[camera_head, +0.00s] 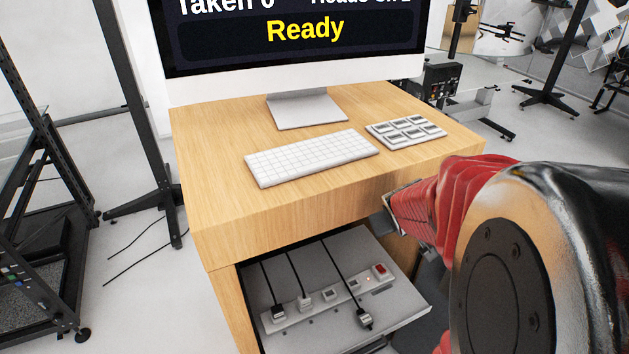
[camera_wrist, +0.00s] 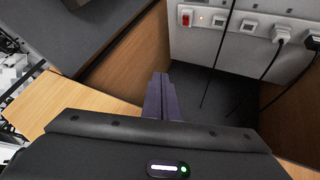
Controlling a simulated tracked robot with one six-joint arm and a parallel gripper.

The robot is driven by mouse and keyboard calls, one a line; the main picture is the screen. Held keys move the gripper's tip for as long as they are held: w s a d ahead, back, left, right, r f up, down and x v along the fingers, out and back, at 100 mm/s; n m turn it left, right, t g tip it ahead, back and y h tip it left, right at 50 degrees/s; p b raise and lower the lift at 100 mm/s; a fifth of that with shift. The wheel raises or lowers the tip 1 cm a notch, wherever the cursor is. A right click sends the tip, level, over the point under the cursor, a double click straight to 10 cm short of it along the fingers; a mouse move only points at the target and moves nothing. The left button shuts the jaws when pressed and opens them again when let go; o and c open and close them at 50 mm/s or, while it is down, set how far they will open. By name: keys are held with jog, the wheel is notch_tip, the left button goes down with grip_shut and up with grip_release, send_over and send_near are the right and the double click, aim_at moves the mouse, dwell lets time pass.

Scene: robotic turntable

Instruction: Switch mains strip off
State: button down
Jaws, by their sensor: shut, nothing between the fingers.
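The white mains strip (camera_head: 328,300) lies on a grey pull-out shelf under the wooden desk. Its red switch (camera_head: 380,270) is at the right end in the head view. In the wrist view the strip (camera_wrist: 230,26) runs along the top, with the red switch (camera_wrist: 186,17) at its left end and a small reddish light beside it. My gripper (camera_wrist: 158,80) is shut and empty, its dark fingers below and left of the switch in the wrist view, apart from it. In the head view my red-sleeved arm comes in from the right and its fingertips cannot be made out.
The desk (camera_head: 225,150) overhangs the shelf (camera_head: 410,305) and holds a keyboard (camera_head: 310,157), a button pad (camera_head: 405,131) and a monitor (camera_head: 300,105). Black cables run down to the strip; one plug (camera_head: 365,320) lies loose. A wooden side panel (camera_wrist: 130,50) stands near my fingers.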

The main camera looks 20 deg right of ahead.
jog(key=d+f+n+t+y, duration=0.1)
jog(key=d+f+t+y, duration=0.1)
jog(key=d+f, duration=0.65)
notch_tip(320, 180, down, 10)
jog(key=s+a+t+y, duration=0.2)
jog(key=y, duration=0.1)
jog(key=shift+a+n, duration=0.35)
jog(key=shift+n, duration=0.05)
jog(key=shift+w, duration=0.1)
send_over(383, 271)
notch_tip(383, 271, down, 6)
jog(key=shift+f, duration=0.15)
jog(key=shift+s+f, duration=0.6)
jog(key=shift+f, duration=0.3)
jog(key=shift+s+f, duration=0.35)
jog(key=shift+f, duration=0.45)
